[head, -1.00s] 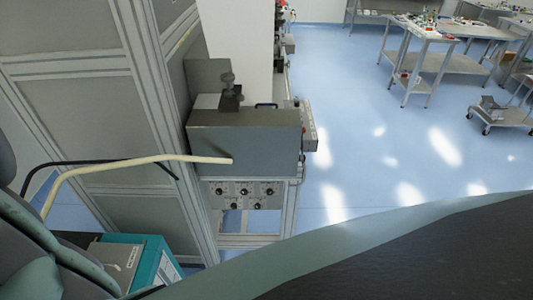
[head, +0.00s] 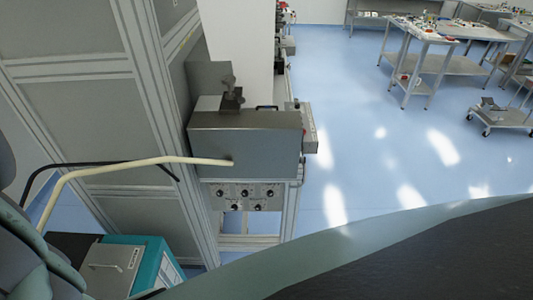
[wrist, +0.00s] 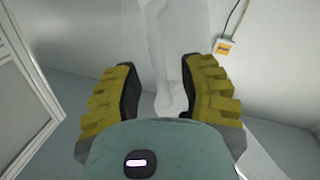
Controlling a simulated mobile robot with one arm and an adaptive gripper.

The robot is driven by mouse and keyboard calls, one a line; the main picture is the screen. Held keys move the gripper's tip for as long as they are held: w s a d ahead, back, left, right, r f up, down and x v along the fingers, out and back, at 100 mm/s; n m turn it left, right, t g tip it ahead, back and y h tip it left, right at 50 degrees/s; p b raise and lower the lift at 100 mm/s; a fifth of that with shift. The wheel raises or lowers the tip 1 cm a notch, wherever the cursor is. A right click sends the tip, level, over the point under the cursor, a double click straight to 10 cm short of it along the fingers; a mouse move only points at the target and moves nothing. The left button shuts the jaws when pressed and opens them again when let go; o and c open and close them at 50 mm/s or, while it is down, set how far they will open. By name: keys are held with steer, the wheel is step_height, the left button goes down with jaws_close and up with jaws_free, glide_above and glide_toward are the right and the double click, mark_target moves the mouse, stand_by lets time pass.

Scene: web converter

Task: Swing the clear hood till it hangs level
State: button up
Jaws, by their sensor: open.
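My gripper (wrist: 161,75) shows in the wrist view with its two yellow ribbed fingers spread apart. Behind the gap between them is a pale, smooth, upright bar-like shape (wrist: 158,45) with a rounded lower end. I cannot tell whether it belongs to the clear hood, or how far it is from the fingers; no grip on it shows. I cannot make out the clear hood for certain in either view. My gripper is not seen in the head view.
A grey machine box (head: 245,145) with a knob panel (head: 245,195) stands by a framed panel wall (head: 75,90). A cream hose (head: 120,168) reaches the box. A teal-sided unit (head: 150,265) is low left. Open blue floor (head: 390,140) lies right, with workbenches (head: 430,40) beyond.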

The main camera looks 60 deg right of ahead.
steer(key=shift+w+a, duration=0.3)
steer(key=shift+w, duration=0.35)
jaws_close()
stand_by(0.4)
